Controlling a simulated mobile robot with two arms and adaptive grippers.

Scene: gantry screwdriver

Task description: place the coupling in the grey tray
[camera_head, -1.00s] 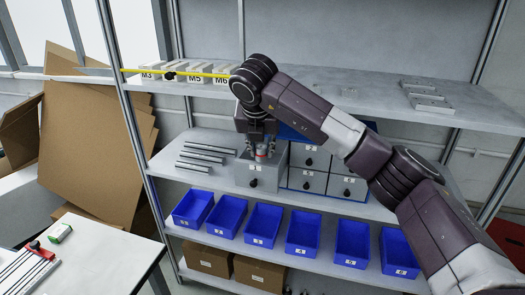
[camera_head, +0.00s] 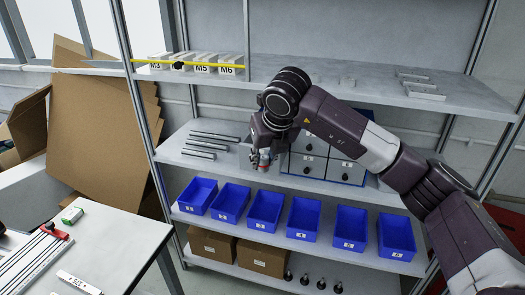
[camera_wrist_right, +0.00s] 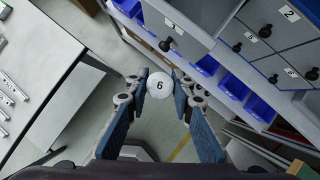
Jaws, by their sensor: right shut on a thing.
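My right gripper (camera_head: 264,163) hangs in front of the grey drawer unit (camera_head: 325,163) on the middle shelf. In the right wrist view its fingers (camera_wrist_right: 161,82) are closed around a round white piece marked 6, apparently the coupling (camera_wrist_right: 160,87). A little red shows at the fingertips in the head view. Open floor and table lie below the held piece in the wrist view. I cannot make out a grey tray for certain. My left gripper is not in view.
Blue bins (camera_head: 265,213) line the lower shelf, with cardboard boxes (camera_head: 262,256) beneath. Metal bars (camera_head: 205,145) lie left of the gripper. A white table (camera_head: 120,240) with rails (camera_head: 35,262) and a green box (camera_head: 72,215) stands at lower left.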

